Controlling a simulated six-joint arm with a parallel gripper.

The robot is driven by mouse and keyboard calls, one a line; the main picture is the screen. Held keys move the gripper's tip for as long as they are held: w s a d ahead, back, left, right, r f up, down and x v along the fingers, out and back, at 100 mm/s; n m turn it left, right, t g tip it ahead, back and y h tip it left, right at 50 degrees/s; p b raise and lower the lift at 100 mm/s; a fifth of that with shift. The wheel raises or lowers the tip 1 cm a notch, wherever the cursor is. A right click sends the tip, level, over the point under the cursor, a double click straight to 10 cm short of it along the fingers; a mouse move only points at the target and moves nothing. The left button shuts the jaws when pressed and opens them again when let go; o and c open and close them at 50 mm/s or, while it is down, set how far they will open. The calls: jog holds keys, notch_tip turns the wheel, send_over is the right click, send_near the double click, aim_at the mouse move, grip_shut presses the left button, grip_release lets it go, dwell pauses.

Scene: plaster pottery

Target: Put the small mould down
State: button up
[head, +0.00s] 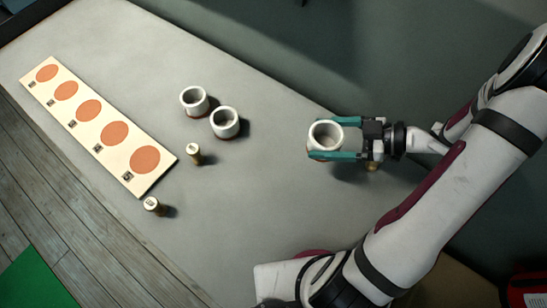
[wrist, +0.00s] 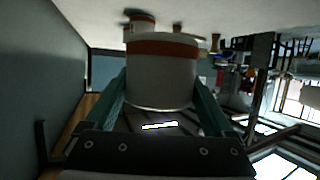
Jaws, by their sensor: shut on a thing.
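A white cup-shaped mould (head: 325,135) with an orange-brown base is held at the right of the grey table in the head view. My gripper (head: 321,141) is shut on it, with one teal finger on each side. Its opening faces up. In the wrist view the mould (wrist: 160,75) fills the middle between the fingers, its brown band towards the table. I cannot tell whether its base touches the table. Two similar white moulds, one upper (head: 193,100) and one lower (head: 225,122), stand left of it.
A pale board (head: 165,162) with several orange discs lies along the left side of the table. Two small cylinders with marked tops (head: 193,153) (head: 153,206) stand near its lower end. A brass-coloured piece (head: 371,166) shows beneath my gripper. The table between moulds and gripper is clear.

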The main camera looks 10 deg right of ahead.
jog(key=x, duration=0.4)
jog(key=f+x, duration=0.1)
jog(key=x, duration=0.3)
jog(key=s+f+x, duration=0.1)
jog(key=x, duration=0.4)
jog(key=shift+d+f, duration=0.1)
jog(key=shift+d, duration=0.25)
jog(key=shift+w+f, duration=0.1)
jog(key=shift+f, duration=1.9)
jog(key=o, duration=1.3)
jog(key=shift+f, duration=0.1)
jog(key=shift+o, duration=0.2)
jog(key=v, duration=1.2)
jog(key=shift+r, duration=0.25)
